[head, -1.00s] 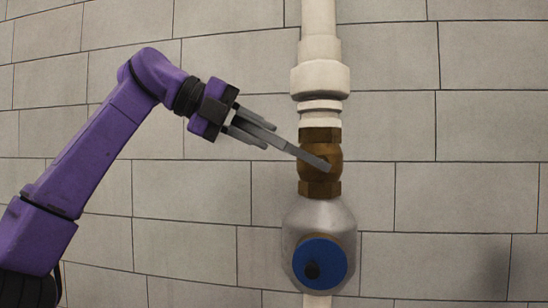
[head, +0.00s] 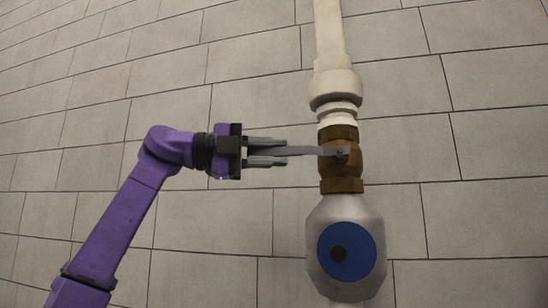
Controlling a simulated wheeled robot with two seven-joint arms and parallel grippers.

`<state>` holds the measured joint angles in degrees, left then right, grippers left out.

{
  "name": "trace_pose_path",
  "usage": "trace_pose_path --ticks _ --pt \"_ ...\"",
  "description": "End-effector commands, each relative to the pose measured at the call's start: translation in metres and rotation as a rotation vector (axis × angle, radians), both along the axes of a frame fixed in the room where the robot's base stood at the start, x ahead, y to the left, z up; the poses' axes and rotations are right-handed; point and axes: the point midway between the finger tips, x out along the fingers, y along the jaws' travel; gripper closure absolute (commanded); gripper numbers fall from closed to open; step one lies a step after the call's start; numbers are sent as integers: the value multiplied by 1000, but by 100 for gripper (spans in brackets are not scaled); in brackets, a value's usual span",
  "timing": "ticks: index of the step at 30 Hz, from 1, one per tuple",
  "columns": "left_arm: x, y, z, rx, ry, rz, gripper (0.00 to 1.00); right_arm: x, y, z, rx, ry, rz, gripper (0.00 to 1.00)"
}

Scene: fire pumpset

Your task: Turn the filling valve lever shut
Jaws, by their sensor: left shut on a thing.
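The filling valve is a brass body (head: 340,166) set in a vertical white pipe. Its grey lever (head: 308,152) reaches left from the valve's front and lies nearly level in the picture, across the pipe's line. My left gripper (head: 280,156), on a purple arm from the lower left, is shut on the lever's outer end, left of the valve. The fingers hide that end of the lever. My right gripper is not in view.
White pipe (head: 330,40) runs up from the valve. Below it is a grey rounded fitting (head: 320,212) with a blue round face (head: 362,237). A grey block wall (head: 480,130) stands behind. The space right of the pipe is clear.

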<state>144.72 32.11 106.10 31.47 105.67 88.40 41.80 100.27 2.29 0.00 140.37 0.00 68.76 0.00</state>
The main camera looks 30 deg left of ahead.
Motion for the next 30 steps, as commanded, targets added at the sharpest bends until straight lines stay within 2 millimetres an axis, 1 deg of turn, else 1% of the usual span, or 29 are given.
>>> trace_pose_path --ticks 9,10,11,12,19,22,26,30 --pt "1 0 -1 -1 3 1 100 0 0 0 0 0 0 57" --pt "1 0 -1 -1 3 1 69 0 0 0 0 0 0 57" --pt "1 0 -1 0 2 1 59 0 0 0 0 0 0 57" --pt "1 0 -1 0 2 1 54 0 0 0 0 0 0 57" --pt "1 0 -1 0 1 1 54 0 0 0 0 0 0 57" --pt "-3 4 0 -1 1 1 54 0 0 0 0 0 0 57" --pt "-18 24 -1 -2 0 3 54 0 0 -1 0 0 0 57" --pt "-40 51 0 -2 0 3 54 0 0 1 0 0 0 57"
